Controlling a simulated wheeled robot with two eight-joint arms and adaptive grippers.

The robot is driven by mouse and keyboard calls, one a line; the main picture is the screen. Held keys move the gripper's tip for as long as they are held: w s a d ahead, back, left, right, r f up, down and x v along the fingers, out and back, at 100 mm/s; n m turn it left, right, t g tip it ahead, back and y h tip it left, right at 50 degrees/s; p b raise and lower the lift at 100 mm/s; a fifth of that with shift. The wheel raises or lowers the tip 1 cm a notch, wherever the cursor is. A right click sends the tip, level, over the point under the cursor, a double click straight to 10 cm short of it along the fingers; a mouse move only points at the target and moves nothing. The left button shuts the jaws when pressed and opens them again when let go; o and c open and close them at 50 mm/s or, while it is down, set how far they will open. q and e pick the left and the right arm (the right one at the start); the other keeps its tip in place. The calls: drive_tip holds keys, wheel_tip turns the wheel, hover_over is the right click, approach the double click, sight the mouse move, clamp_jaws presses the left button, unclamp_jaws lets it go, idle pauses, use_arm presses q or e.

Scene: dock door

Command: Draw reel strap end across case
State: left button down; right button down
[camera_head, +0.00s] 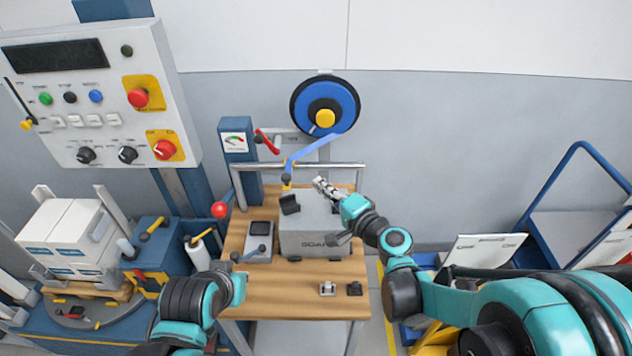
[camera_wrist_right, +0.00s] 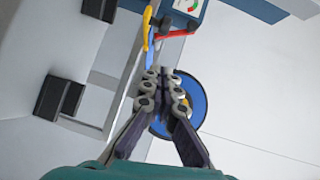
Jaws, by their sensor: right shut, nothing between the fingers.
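The blue reel (camera_head: 325,106) with a yellow hub is mounted above the back of the bench. Its blue strap (camera_head: 308,150) hangs down to the left, to an end with a yellow and dark piece (camera_head: 287,179) behind the case. The grey case (camera_head: 308,240) stands on the bench with black fittings. My right gripper (camera_head: 322,187) is shut and empty above the case's back right, apart from the strap end. In the right wrist view, its fingers (camera_wrist_right: 163,76) overlap the reel (camera_wrist_right: 198,100), with the strap (camera_wrist_right: 150,55) beyond. My left gripper (camera_head: 252,256) is low at the bench's left; its jaws are unclear.
The wooden bench (camera_head: 285,303) holds a small grey device (camera_head: 260,235) left of the case and two small parts (camera_head: 327,288) in front. A metal rail (camera_head: 345,166) runs behind. A red-knobbed lever (camera_head: 220,210) stands at left. The bench front is mostly clear.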

use_arm(q)
drive_tip(key=shift+a+r+p, duration=0.35)
drive_tip(key=shift+r+p, duration=0.2)
drive_tip(key=shift+r, duration=0.05)
use_arm(e)
drive_tip(key=v, duration=0.7)
drive_tip(key=shift+s+a, duration=0.2)
drive_tip(key=shift+s, duration=0.05)
